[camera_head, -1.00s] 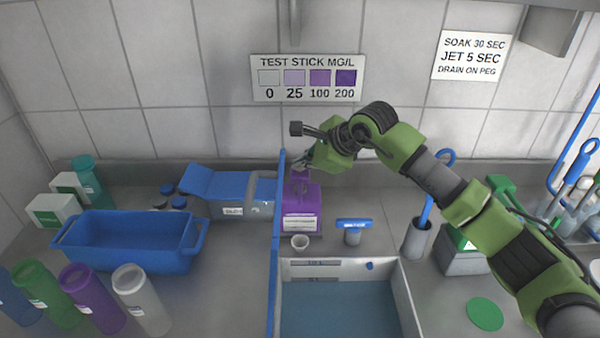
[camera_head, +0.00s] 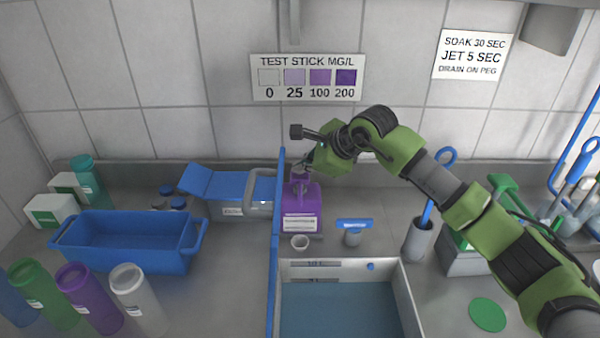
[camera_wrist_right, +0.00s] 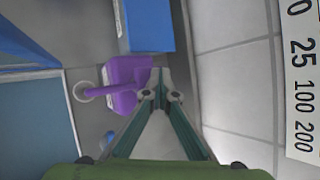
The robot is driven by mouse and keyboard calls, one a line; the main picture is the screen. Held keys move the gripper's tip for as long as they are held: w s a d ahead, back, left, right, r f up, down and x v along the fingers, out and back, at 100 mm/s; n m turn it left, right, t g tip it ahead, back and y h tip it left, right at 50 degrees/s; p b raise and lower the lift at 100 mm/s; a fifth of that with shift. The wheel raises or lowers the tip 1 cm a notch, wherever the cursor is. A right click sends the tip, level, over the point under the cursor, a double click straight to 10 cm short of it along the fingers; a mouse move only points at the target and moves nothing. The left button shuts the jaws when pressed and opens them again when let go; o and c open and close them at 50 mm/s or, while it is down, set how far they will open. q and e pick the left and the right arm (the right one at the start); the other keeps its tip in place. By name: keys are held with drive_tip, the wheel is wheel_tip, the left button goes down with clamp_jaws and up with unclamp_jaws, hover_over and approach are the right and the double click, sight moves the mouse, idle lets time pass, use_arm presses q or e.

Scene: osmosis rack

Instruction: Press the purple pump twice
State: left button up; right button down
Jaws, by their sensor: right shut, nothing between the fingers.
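The purple pump bottle (camera_head: 302,215) stands on the counter behind the basin, just right of the blue divider. Its top is partly hidden by my right gripper (camera_head: 301,170), which is shut and empty, with its fingertips at the pump head. The bottle also shows in the right wrist view (camera_wrist_right: 126,82), close to the shut fingertips (camera_wrist_right: 160,88). I cannot tell whether the fingertips touch the pump head. A small white cup (camera_head: 300,243) stands in front of the bottle. My left gripper is not in view.
A blue divider (camera_head: 277,250) rises left of the bottle. The basin (camera_head: 340,310) holds bluish liquid in front. A blue-lidded box (camera_head: 235,205) and blue bin (camera_head: 125,255) stand at left. A blue-handled tool (camera_head: 353,232) and a brush holder (camera_head: 418,240) stand at right.

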sight(302, 175)
drive_tip(key=shift+f+b, duration=0.3)
drive_tip(key=shift+f, duration=0.25)
drive_tip(key=shift+r, duration=0.1)
drive_tip(key=shift+w+r+p, duration=0.1)
drive_tip(key=shift+r+p, duration=0.45)
drive_tip(key=shift+r, duration=0.75)
drive_tip(key=shift+r, duration=0.15)
drive_tip(key=shift+r+p, duration=0.9)
drive_tip(key=shift+r, duration=1.55)
